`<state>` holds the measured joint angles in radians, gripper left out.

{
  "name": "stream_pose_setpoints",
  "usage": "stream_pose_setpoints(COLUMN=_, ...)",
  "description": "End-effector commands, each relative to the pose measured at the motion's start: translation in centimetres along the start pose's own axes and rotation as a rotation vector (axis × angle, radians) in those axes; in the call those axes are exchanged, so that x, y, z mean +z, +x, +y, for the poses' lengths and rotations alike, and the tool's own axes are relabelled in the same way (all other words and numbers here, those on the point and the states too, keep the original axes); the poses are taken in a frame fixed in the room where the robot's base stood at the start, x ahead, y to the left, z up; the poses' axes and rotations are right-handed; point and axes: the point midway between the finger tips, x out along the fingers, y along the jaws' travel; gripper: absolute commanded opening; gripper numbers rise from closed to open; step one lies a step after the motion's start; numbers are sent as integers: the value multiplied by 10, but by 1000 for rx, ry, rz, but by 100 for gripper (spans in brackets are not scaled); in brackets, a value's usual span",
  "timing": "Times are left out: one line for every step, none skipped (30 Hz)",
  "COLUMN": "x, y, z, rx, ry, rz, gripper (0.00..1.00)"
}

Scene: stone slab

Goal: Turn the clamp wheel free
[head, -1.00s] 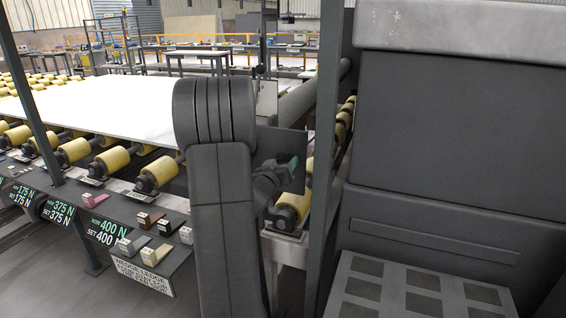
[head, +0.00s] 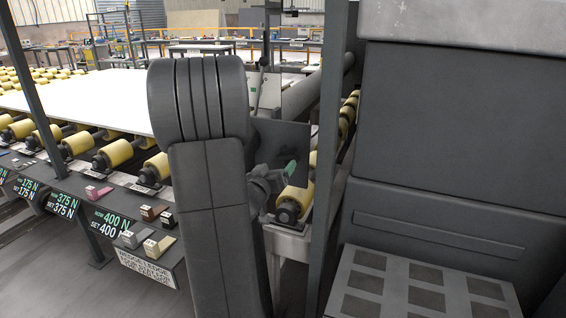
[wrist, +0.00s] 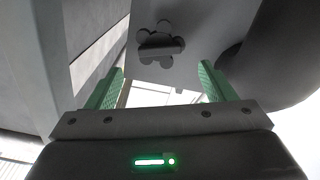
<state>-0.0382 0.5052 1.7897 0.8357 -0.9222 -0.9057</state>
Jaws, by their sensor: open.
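A dark lobed wheel shape, which looks like the clamp wheel (wrist: 160,42), is on a grey plate at the top middle of the wrist view. My gripper (wrist: 160,82) is open, with its two green-padded fingers apart below the wheel in the picture. Nothing is between the fingers, and the wheel is not gripped. In the head view my gripper (head: 289,168) shows only in part behind my arm, in front of a dark upright plate (head: 284,143). I cannot make out the wheel there. The white stone slab (head: 80,103) lies on rollers at the left.
Yellow rollers (head: 114,154) line the slab's near edge. Below them a ledge carries several small wedges (head: 98,191) and force labels (head: 118,223). A dark post (head: 327,150) and a large grey housing (head: 450,140) stand close on the right. Floor shows at lower left.

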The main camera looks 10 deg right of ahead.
Motion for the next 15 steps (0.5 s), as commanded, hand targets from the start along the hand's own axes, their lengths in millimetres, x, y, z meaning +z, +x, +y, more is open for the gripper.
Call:
stream_pose_setpoints(x=0, y=-12, z=-1, rx=-5, ry=0, rz=1, gripper=76)
stream_pose_setpoints(x=0, y=-19, z=-1, rx=-4, ry=0, rz=2, gripper=76)
stream_pose_setpoints(x=0, y=-26, z=-1, rx=-3, ry=-1, rz=1, gripper=76)
stream_pose_setpoints(x=0, y=-32, z=-1, rx=-4, ry=-1, rz=1, gripper=76)
stream_pose_setpoints(x=0, y=-36, z=-1, rx=-3, ry=-1, rz=1, gripper=76)
stream_pose_setpoints(x=0, y=-42, z=-1, rx=-3, ry=-1, rz=1, gripper=76)
stream_pose_setpoints(x=0, y=-46, z=-1, rx=-3, ry=-1, rz=1, gripper=76)
stream_pose_setpoints(x=0, y=-49, z=-1, rx=-2, ry=-1, rz=1, gripper=76)
stream_pose_setpoints(x=0, y=-53, z=-1, rx=-2, ry=-1, rz=0, gripper=76)
stream_pose_setpoints(x=0, y=-55, z=0, rx=-2, ry=-1, rz=0, gripper=76)
stream_pose_setpoints(x=0, y=-56, z=0, rx=-2, ry=-1, rz=0, gripper=76)
stream_pose_setpoints(x=0, y=-58, z=0, rx=-2, ry=-1, rz=0, gripper=76)
stream_pose_setpoints(x=0, y=-59, z=0, rx=-1, ry=-1, rz=0, gripper=76)
stream_pose_setpoints(x=0, y=-59, z=0, rx=-1, ry=-1, rz=0, gripper=76)
stream_pose_setpoints(x=0, y=-60, z=0, rx=-1, ry=-1, rz=0, gripper=76)
